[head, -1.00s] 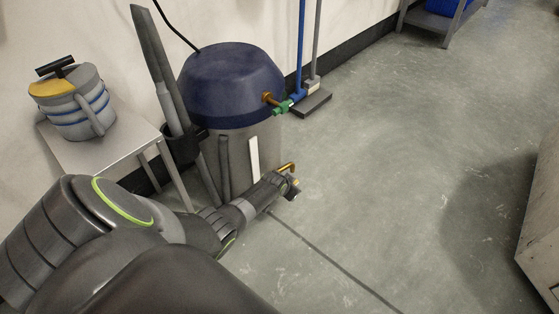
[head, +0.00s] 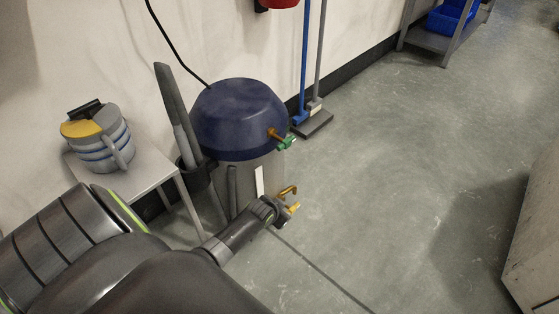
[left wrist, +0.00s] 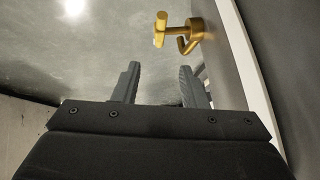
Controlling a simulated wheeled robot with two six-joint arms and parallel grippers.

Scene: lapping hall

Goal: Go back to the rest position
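My left arm comes in from the left in the head view and reaches toward the foot of the grey drum with a dark blue lid (head: 238,115). My left gripper (head: 278,213) is beside the brass tap (head: 288,190) low on the drum. In the left wrist view my left gripper (left wrist: 158,88) has its two fingers apart with nothing between them. The brass tap (left wrist: 190,32) sticks out from the drum wall beyond the fingertips, with a visible gap. My right gripper is not in view.
A small grey table (head: 150,178) at left holds a blue-striped pot with a yellow top (head: 100,143). A dark holder with long tools (head: 185,125) stands beside the drum. A shelf with blue bins (head: 430,45) is at the back, a pale cabinet (head: 535,240) at right. The middle floor is clear.

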